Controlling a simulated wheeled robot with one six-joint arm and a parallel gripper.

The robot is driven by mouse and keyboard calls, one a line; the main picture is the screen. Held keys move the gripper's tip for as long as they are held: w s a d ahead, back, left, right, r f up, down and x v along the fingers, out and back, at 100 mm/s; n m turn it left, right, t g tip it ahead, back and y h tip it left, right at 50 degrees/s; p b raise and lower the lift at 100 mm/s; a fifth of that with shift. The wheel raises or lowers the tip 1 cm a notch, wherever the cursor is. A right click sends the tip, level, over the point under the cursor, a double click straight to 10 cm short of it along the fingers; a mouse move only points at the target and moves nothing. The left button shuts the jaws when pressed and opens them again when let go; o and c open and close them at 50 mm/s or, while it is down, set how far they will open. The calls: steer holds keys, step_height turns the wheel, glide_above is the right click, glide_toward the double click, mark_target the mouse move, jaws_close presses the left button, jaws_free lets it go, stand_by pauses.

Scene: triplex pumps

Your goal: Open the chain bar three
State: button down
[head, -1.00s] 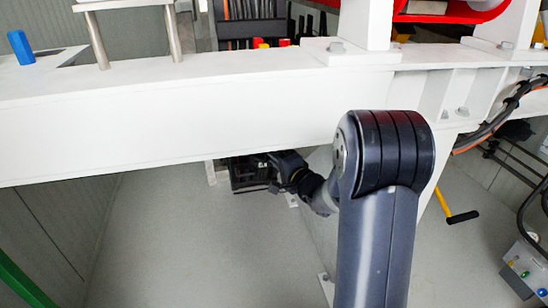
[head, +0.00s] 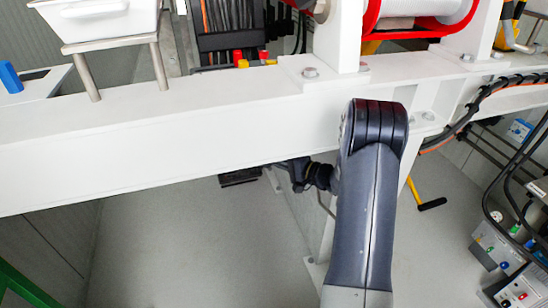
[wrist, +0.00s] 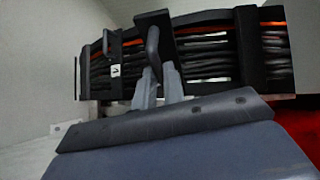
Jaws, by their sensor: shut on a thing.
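The cable chain shows in the wrist view as a bundle of black hoses (wrist: 212,50) with orange ones, crossed by dark bars. One dark bar (wrist: 169,36) stands tilted near the middle, with a narrow dark piece in front of it at the fingers. My gripper (wrist: 159,82) has its two grey fingers shut on this bar. Another upright bar (wrist: 251,50) crosses the hoses to the right, and a bar (wrist: 107,62) near a white label is to the left. I cannot read which bar is number three. In the head view the fingers are hidden under the white beam.
A yellow rod with a black grip (head: 430,204) and cables (head: 490,95) are at the right.

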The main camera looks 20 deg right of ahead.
steer(key=c, duration=1.5)
jaws_free()
